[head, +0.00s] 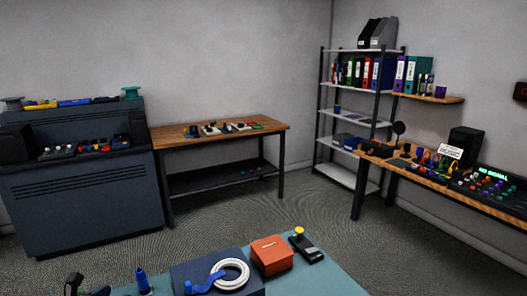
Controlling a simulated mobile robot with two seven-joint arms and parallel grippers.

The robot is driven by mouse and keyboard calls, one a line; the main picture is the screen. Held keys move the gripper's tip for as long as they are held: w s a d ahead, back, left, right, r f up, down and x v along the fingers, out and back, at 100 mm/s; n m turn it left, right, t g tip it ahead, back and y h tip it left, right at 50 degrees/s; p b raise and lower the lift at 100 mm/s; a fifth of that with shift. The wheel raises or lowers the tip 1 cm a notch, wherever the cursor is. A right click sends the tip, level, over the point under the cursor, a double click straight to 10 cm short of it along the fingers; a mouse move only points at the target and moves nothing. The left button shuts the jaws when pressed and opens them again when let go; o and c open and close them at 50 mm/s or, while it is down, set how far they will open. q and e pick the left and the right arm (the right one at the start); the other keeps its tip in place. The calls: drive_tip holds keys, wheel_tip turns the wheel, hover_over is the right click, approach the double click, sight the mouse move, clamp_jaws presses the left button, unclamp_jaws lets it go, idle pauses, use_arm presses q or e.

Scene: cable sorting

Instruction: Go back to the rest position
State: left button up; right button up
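Neither of my grippers can be made out in the head view. A teal-topped table (335,283) is at the bottom edge, close to me. On it a white ring-shaped coil (244,268) lies on a dark blue box or tray (188,270), with a blue piece (203,286) beside and partly over the coil. An orange-red box (272,255) stands to the right of it. A black device with a yellow knob (306,246) is farther right. A blue pointed object (143,282) and a dark object (74,284) are at the lower left, partly cut off.
A dark blue cabinet (85,205) stands at left with small devices on it. A wooden workbench (262,127) stands at the back wall. A metal shelf (347,112) with binders and a wooden desk (390,164) with electronics are at right. Carpeted floor (235,215) between is clear.

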use_arm(q)
drive_tip(key=s+d+f+n+b, duration=0.1)
drive_tip(key=s+d+f+n, duration=0.1)
drive_tip(key=n, duration=0.4)
drive_tip(key=s+d+f+n+y+b, duration=0.1)
drive_tip(key=s+d+f+n+b, duration=0.1)
drive_tip(key=f+n, duration=0.4)
drive_tip(key=s+d+f+n+g+b, duration=0.1)
drive_tip(key=s+d+f+n+b, duration=0.1)
drive_tip(key=s+d+f+n, duration=0.2)
drive_tip(key=shift+s+d+f+n+y, duration=0.15)
drive_tip(key=shift+s+f+n+y, duration=0.15)
drive_tip(key=shift+s+f+n, duration=0.85)
drive_tip(key=s+d+f+n+g+y+b, duration=0.1)
drive_tip(key=s+f+n, duration=0.3)
drive_tip(key=n, duration=0.5)
drive_tip(key=s+d+f+n+g+b, duration=0.1)
drive_tip(key=s+d+f+n+b, duration=0.2)
drive_tip(key=s+n, duration=0.3)
drive_tip(key=d+f+n, duration=0.1)
drive_tip(key=n, duration=0.3)
drive_tip(key=shift+s+f+y+b, duration=0.15)
drive_tip(key=shift+s+y+b, duration=0.1)
drive_tip(key=shift+y+b, duration=0.15)
use_arm(e)
wheel_tip(320, 180, down, 11)
drive_tip(key=shift+s+a+r+g, duration=0.15)
drive_tip(key=shift+s+g, duration=0.15)
drive_tip(key=shift+g, duration=0.1)
